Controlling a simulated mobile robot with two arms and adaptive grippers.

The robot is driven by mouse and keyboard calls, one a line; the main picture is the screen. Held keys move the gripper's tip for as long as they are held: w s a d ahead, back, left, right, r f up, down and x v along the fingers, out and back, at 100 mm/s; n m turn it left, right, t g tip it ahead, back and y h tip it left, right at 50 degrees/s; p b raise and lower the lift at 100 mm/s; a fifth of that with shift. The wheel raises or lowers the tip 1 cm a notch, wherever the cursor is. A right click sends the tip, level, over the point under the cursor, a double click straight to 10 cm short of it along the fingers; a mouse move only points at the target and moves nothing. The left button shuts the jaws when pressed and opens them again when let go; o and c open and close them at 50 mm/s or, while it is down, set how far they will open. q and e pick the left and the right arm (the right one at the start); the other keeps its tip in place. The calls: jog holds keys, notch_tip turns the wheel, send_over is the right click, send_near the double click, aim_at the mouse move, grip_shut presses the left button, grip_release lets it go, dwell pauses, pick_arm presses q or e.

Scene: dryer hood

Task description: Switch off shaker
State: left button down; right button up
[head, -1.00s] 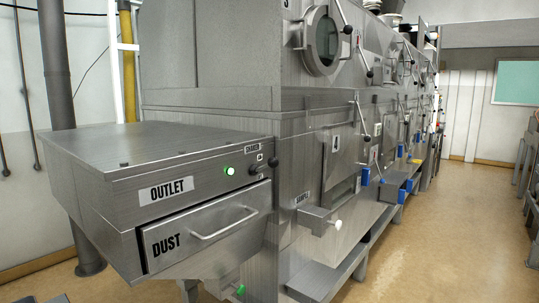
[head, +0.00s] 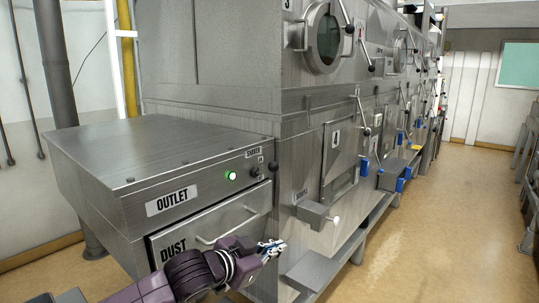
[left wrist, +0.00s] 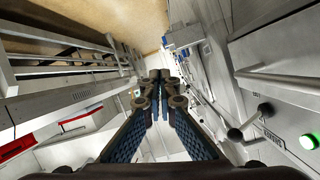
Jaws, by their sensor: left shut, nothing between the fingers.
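The shaker panel is on the front of the steel outlet box (head: 130,165), at its upper right. It has a small SHAKER label (head: 253,153), a lit green lamp (head: 230,175) and a small black switch (head: 255,171). The lit green lamp also shows at the right edge of the left wrist view (left wrist: 308,140). My left gripper (head: 272,247) is below and slightly right of the switch in the head view, in front of the drawer's right end. Its fingers are together and empty, apart from the switch. My right gripper is not in view.
The DUST drawer (head: 205,235) with its bar handle (head: 228,226) is below the panel. A sample box (head: 318,215) juts out to the right of my gripper. Levers with black knobs line the dryer front. The floor (head: 440,225) at right is clear.

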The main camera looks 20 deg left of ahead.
pick_arm(q)
jog(key=a+r+t, duration=0.1)
jog(key=a+r, duration=0.3)
jog(key=r, duration=0.7)
jog(key=a+r+t, duration=0.2)
jog(key=a+r, duration=0.1)
jog(key=r, duration=0.8)
jog(key=shift+s+a+r+h, duration=0.15)
jog(key=shift+a+r+h, duration=0.2)
jog(key=shift+h, duration=0.05)
jog(key=shift+p, duration=0.3)
jog(key=p, duration=0.4)
send_over(267, 170)
jog(key=s+d, duration=0.3)
jog(key=s, duration=0.1)
jog(key=f, duration=0.2)
jog(key=a+f, duration=0.1)
jog(key=f, duration=0.1)
jog(key=shift+w+a+f, duration=0.1)
jog(key=shift+w, duration=0.15)
